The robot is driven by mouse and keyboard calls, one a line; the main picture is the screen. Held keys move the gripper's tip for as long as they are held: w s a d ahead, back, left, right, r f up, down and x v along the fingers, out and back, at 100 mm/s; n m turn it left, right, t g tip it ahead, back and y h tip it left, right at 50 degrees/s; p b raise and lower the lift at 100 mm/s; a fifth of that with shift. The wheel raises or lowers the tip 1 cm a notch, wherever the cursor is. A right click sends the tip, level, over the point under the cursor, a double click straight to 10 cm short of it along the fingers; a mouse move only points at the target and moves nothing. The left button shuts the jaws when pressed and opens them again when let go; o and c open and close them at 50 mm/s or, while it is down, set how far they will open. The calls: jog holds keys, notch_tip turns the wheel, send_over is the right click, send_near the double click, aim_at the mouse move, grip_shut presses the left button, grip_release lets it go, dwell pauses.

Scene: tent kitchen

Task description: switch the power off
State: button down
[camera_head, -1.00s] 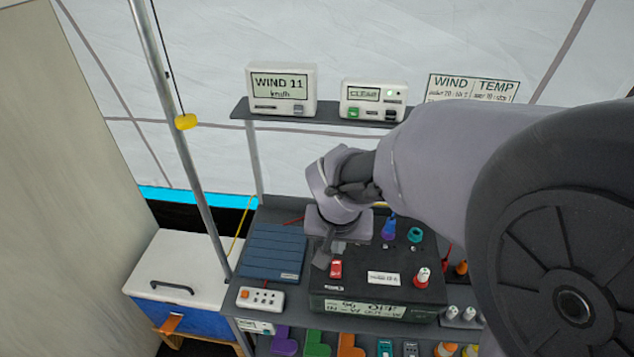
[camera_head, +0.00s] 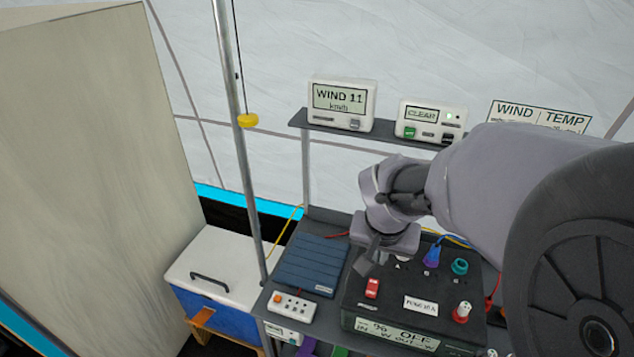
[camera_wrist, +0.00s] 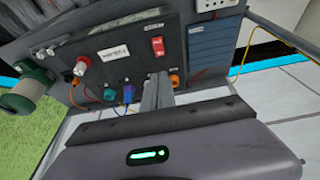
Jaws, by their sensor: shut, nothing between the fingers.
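The black power box (camera_head: 395,309) stands on the grey bench, with a red rocker switch (camera_head: 372,288) at its left. Its front display (camera_head: 397,334) shows dashes and the word OFF. The switch also shows in the wrist view (camera_wrist: 157,46), with white marks on it. My gripper (camera_head: 363,266) is shut and empty, just behind and slightly left of the switch in the head view. In the wrist view my fingers (camera_wrist: 157,90) point toward the switch, with a small gap visible. The rocker's exact tilt is hard to tell.
A blue ribbed panel (camera_head: 312,264) and a white button strip (camera_head: 291,307) lie left. A pole (camera_head: 240,150) rises beyond them.

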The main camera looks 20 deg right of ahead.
aim_at(373, 287)
jog(key=b+x, duration=0.2)
jog(key=x, duration=0.2)
jog(key=b+x, duration=0.2)
jog(key=x, duration=0.3)
jog(key=b+x, duration=0.2)
jog(key=x, duration=0.2)
jog(key=shift+s+a+f, duration=0.15)
jog(key=shift+s+f, duration=0.15)
jog(key=shift+f, duration=0.25)
jog(key=shift+r+g+p, duration=0.2)
jog(key=shift+g+p, duration=0.1)
jog(key=shift+p, duration=0.75)
jog(key=shift+w+f+b, duration=0.15)
jog(key=shift+f+b, duration=0.25)
jog(key=shift+b, duration=0.15)
jog(key=shift+s+a+b, duration=0.35)
jog(key=shift+s+b, duration=0.1)
jog(key=shift+s, duration=0.25)
jog(key=shift+r, duration=0.1)
